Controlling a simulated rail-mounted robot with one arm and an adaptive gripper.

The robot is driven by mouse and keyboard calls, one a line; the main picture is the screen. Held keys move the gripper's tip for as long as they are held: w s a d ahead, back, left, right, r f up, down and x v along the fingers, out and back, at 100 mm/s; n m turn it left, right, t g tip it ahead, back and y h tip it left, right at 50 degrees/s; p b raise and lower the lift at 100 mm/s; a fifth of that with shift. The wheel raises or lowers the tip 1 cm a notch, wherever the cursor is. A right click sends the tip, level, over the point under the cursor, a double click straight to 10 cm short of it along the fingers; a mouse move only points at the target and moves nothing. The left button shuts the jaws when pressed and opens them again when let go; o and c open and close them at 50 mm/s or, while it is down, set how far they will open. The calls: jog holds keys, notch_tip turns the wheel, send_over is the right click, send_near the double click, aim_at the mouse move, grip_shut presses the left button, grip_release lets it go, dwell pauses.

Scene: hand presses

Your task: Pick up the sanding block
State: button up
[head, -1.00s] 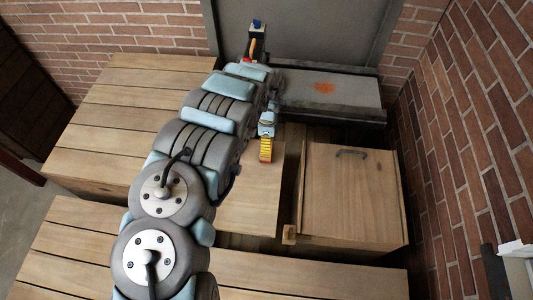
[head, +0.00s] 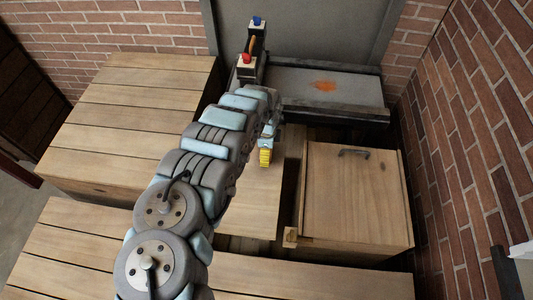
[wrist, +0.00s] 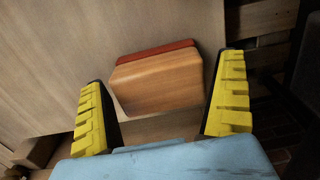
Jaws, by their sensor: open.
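The sanding block (wrist: 158,82) shows in the wrist view as a wooden block with a reddish layer along its far edge. It lies on a wooden surface (wrist: 60,60). My gripper (wrist: 165,100) is open, with a yellow ribbed finger on the left and another on the right. The block lies between and a little beyond the fingers, and I see no clear contact. In the head view my gripper (head: 265,157) shows as a yellow finger over the middle wooden surface (head: 262,205). The block is hidden there behind my arm.
A grey metal press bed (head: 335,88) with an orange mark stands at the back. Posts with a red button (head: 246,59) and a blue button (head: 257,21) stand beside it. A wooden box with a handle (head: 350,195) is to the right. Wooden planks (head: 130,110) lie left.

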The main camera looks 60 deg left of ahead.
jog(key=shift+c, duration=0.3)
jog(key=c, duration=1)
notch_tip(320, 180, up, 4)
jog(key=shift+s+f+p, duration=0.15)
jog(key=shift+f+p, duration=0.05)
jog(key=shift+p, duration=0.55)
jog(key=shift+s+d+r+p, duration=1.45)
jog(key=shift+d+p, duration=0.4)
jog(key=shift+p, duration=0.7)
jog(key=shift+s+d+r+p, duration=1.25)
jog(key=shift+d+r+p, duration=0.55)
jog(key=shift+p, duration=0.7)
jog(key=shift+s+d+r+p, duration=1.4)
jog(key=shift+d+p, duration=0.55)
jog(key=shift+p, duration=0.6)
